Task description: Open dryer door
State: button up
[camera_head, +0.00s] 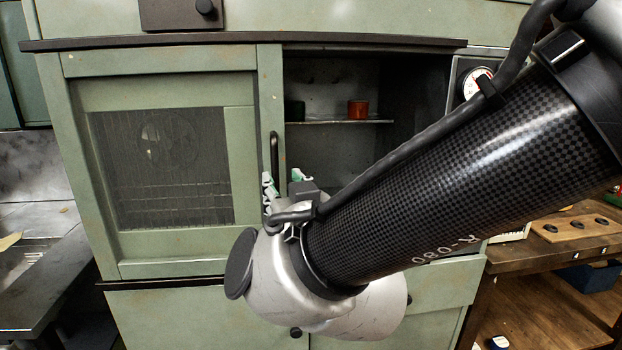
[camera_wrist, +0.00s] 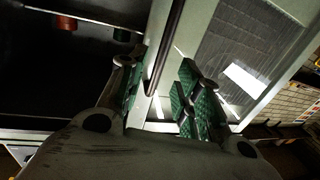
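The dryer is a green cabinet; its door (camera_head: 242,175) has a mesh window and covers the left half of the front. The right half stands open on a dark interior. A dark vertical handle (camera_head: 274,155) sits on the door's right edge and also shows in the wrist view (camera_wrist: 170,38). My gripper (camera_head: 284,180) is at the handle's lower part. In the wrist view my gripper (camera_wrist: 160,78) is open, with green-padded fingers on either side of the handle's lower end. I see gaps beside the bar; contact is not clear. My forearm hides the cabinet's lower right.
Inside, a shelf (camera_head: 335,122) holds an orange container (camera_head: 358,108) and a dark green one (camera_head: 294,110). A gauge (camera_head: 477,84) is on the right. A metal counter (camera_head: 35,255) stands at left, a wooden table (camera_head: 560,240) at right.

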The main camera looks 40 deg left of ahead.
jog(key=v, duration=0.5)
dwell(0.4)
